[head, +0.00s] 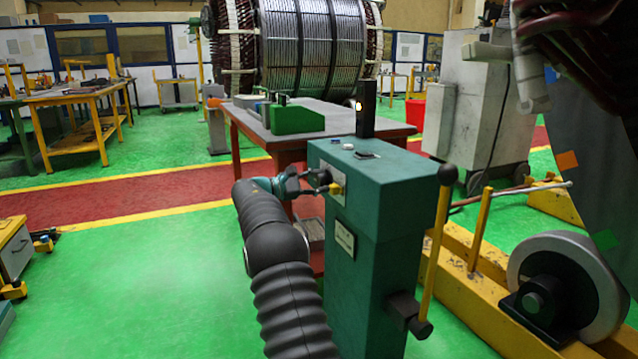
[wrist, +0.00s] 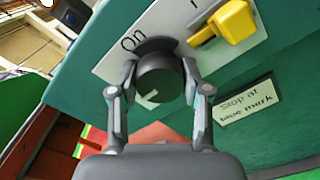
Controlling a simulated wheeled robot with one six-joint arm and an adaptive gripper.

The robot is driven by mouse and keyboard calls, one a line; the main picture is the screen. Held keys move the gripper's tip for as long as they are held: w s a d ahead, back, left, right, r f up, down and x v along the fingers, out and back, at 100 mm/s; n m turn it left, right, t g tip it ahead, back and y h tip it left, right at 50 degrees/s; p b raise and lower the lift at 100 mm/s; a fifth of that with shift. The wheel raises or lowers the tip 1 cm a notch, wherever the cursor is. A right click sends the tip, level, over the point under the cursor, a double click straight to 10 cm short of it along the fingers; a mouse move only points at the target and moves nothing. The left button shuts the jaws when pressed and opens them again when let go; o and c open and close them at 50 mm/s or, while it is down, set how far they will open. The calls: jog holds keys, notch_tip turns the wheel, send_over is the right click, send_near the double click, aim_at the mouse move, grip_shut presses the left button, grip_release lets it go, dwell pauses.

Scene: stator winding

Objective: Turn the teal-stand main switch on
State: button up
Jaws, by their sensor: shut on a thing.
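The teal stand (head: 385,215) stands in front of me in the head view. In the wrist view, a dark round knob, the main switch (wrist: 160,76), sits on its pale label plate (wrist: 115,57). The word "On" is printed above and left of the knob. A white mark on the knob's face lies toward its lower left. My gripper (head: 322,183) is at the stand's left face. Its two fingers are shut on the knob, one on each side, in the wrist view (wrist: 160,90). The knob's far side is hidden.
A yellow switch handle (wrist: 234,22) is beside the knob on the plate. A "Stop at tape mark" label (wrist: 244,101) is below. A yellow-handled lever (head: 436,245) stands at the stand's right.

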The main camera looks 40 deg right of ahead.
jog(key=m+b, duration=0.2)
jog(key=m, duration=0.2)
jog(key=shift+f+b, duration=0.1)
jog(key=shift+b, duration=0.25)
jog(key=m+b, duration=0.2)
jog(key=m, duration=0.2)
jog(key=shift+m+b, duration=0.35)
jog(key=shift+m, duration=0.05)
jog(key=m+b, duration=0.2)
jog(key=m, duration=0.2)
jog(key=shift+m+b, duration=1.25)
jog(key=shift+m, duration=1.05)
jog(key=o, duration=1.2)
jog(key=shift+c, duration=0.2)
jog(key=shift+a, duration=0.1)
